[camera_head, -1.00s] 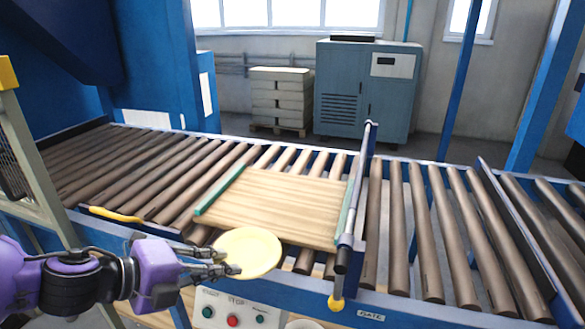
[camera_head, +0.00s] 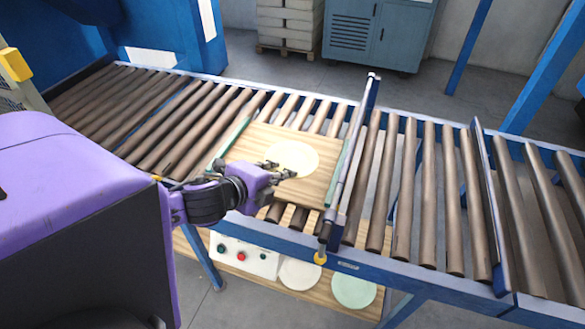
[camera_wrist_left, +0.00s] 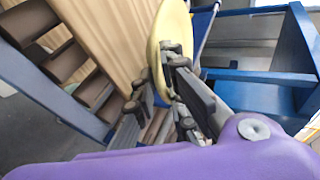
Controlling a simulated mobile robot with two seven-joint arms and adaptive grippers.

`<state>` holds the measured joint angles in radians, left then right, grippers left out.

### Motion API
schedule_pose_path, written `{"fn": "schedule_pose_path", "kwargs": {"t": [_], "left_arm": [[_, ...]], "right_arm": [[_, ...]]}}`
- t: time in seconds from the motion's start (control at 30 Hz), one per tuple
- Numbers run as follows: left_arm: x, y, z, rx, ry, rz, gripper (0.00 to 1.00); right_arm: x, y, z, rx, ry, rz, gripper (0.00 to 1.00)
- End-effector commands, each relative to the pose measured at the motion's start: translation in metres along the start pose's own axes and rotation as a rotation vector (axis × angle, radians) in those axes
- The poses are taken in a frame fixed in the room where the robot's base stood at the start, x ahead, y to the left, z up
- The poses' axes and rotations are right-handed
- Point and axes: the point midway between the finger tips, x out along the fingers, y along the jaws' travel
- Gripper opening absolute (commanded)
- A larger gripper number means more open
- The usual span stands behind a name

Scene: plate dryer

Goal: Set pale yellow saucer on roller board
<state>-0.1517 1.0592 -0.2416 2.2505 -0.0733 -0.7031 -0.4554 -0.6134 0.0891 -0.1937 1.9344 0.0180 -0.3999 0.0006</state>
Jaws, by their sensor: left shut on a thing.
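The pale yellow saucer (camera_head: 292,157) is over the wooden board (camera_head: 312,190), which lies on the conveyor rollers. My left gripper (camera_head: 279,169) is shut on the saucer's near rim, with its fingers over the board. In the left wrist view the saucer (camera_wrist_left: 172,28) shows at a steep angle between the fingers (camera_wrist_left: 174,68), with the board (camera_wrist_left: 105,35) behind it. I cannot tell whether the saucer touches the board. My right gripper is not in view.
A gate bar (camera_head: 350,155) stands along the board's right side. Bare rollers (camera_head: 400,190) extend beyond it. A control box (camera_head: 243,256) sits below the conveyor, beside a white plate (camera_head: 300,273) and a pale green plate (camera_head: 354,290) on a low wooden shelf.

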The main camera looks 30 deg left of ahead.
Motion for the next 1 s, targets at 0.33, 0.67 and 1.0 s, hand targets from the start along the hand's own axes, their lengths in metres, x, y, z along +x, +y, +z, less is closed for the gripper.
{"fn": "schedule_pose_path", "kwargs": {"t": [0.33, 0.67, 1.0], "left_arm": [[0.092, 0.008, 0.007, -0.002, -0.001, 0.001, 0.0], [0.126, 0.021, 0.009, 0.0, 0.0, -0.001, 0.0], [0.146, 0.049, 0.01, 0.001, 0.001, -0.002, 0.0]], "right_arm": [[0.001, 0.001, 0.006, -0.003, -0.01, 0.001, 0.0], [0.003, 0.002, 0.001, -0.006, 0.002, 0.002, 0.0], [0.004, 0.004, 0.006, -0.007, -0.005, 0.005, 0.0]]}}
